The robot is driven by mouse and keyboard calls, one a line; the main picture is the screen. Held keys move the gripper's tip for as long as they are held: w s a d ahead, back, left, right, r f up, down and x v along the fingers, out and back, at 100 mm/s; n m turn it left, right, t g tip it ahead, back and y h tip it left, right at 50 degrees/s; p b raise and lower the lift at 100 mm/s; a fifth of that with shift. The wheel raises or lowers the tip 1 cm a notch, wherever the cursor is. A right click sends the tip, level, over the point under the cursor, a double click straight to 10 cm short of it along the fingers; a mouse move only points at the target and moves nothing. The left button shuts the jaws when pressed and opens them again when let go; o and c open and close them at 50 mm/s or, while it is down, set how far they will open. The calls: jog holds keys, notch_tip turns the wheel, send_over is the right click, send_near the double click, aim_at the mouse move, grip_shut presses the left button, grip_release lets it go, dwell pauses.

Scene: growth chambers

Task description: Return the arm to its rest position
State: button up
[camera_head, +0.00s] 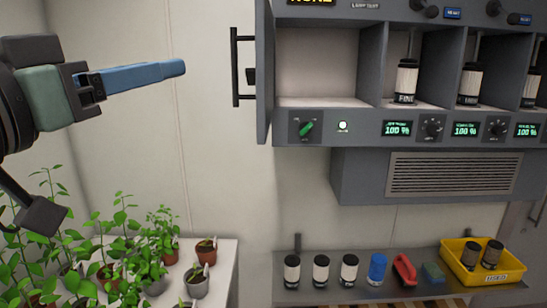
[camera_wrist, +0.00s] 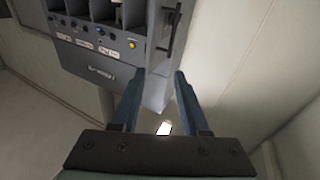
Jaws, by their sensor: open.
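My gripper (camera_head: 180,68) is at the upper left in the head view, with its blue fingers pointing right toward the open cabinet door (camera_head: 264,75). It is clear of the door and its handle (camera_head: 236,68). In the wrist view, the two blue fingers of my gripper (camera_wrist: 155,98) stand apart with nothing held between them. The grey cabinet (camera_wrist: 125,45) shows beyond the fingertips there.
The cabinet's left compartment (camera_head: 316,62) is empty; others hold labelled canisters (camera_head: 406,82). Below, a shelf (camera_head: 330,292) bears several bottles, a red tool (camera_head: 404,270) and a yellow bin (camera_head: 488,279). Potted plants (camera_head: 198,282) stand on a white table at lower left, below my arm.

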jog(key=w+d+f+n+t+y, duration=0.2)
jog(key=w+d, duration=0.1)
jog(key=s+d+r+n+t+y+b, duration=0.1)
jog(key=s+d+r+t+y, duration=0.3)
jog(key=s+d+t, duration=0.4)
jog(key=s+d+n+y, duration=0.1)
jog(key=s+d, duration=0.1)
jog(key=s, duration=0.1)
jog(key=shift+s+r, duration=0.2)
jog(key=shift+s, duration=0.15)
